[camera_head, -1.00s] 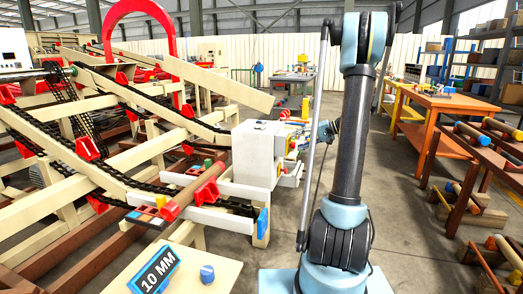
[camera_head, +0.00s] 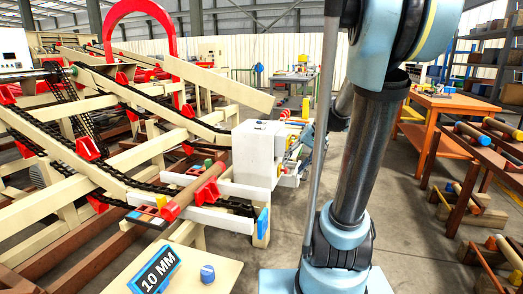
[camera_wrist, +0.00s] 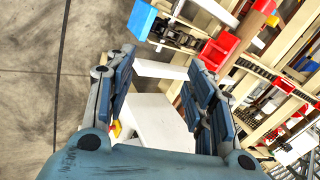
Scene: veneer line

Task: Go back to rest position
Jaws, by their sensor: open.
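My gripper (camera_wrist: 163,88) shows in the wrist view with its two blue-padded fingers apart and nothing between them. Through the gap, a white box-shaped machine part (camera_wrist: 150,118) lies beyond the fingers, apart from them. In the head view my arm rises on the right of centre, and the gripper itself is not clearly seen there. The white box (camera_head: 255,155) stands at the end of the veneer line there.
The wooden line frame (camera_head: 110,160) with chains and red brackets fills the left. A board with a "10 MM" sign (camera_head: 154,270) and a blue knob (camera_head: 207,273) is at the front. An orange table (camera_head: 445,103) and log racks stand right. Grey floor (camera_head: 405,225) is clear between.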

